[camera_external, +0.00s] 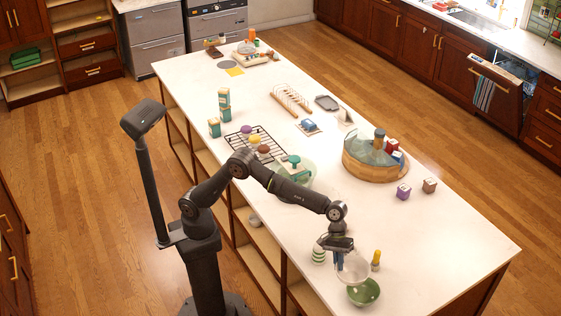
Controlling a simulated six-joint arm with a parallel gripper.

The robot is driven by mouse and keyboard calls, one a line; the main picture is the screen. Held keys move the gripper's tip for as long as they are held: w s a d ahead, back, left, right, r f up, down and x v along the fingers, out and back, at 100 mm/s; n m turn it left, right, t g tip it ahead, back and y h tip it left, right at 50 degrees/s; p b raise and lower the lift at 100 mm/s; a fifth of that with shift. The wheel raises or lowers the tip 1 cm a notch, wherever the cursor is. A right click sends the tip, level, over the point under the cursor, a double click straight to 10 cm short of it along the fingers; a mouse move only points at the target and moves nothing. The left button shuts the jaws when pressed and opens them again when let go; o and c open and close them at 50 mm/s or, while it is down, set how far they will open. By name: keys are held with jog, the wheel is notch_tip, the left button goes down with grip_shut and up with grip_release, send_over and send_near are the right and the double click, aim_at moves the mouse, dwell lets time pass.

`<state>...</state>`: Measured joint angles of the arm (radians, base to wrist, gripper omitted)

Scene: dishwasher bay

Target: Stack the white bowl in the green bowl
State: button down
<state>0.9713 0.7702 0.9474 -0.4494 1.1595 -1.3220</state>
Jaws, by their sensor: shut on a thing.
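The white bowl (354,268) is pale and partly see-through, tilted, and hangs from my gripper (339,262) near the front right part of the island. My gripper is shut on its left rim. The green bowl (364,293) stands upright on the white counter, just below and slightly right of the white bowl. The white bowl overlaps the back edge of the green bowl in this view. I cannot tell whether the two bowls touch.
A green-and-white striped jar (319,254) stands close left of my gripper. A yellow bottle with a dark base (376,260) stands close right of the white bowl. A round wooden tray (372,166) with items is farther back. The counter (440,250) to the right is clear.

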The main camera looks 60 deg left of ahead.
aim_at(350, 274)
jog(key=s+d+r, duration=0.2)
jog(key=s+d, duration=0.2)
jog(key=s, duration=0.4)
jog(key=shift+n, duration=0.4)
jog(key=w+f, duration=0.2)
jog(key=w, duration=0.1)
jog(key=w+f, duration=0.3)
jog(key=w, duration=0.1)
jog(key=w+f, duration=0.2)
jog(key=w, duration=0.2)
jog(key=shift+d+f, duration=0.25)
jog(key=shift+d, duration=0.1)
jog(key=shift+s+a+f, duration=0.1)
jog(key=shift+a+f, duration=0.05)
jog(key=shift+f, duration=0.95)
jog(key=shift+a+f, duration=0.1)
jog(key=shift+f, duration=1)
jog(key=c, duration=1.6)
grip_release()
jog(key=shift+f, duration=0.1)
jog(key=v, duration=1.2)
jog(key=shift+r, duration=0.3)
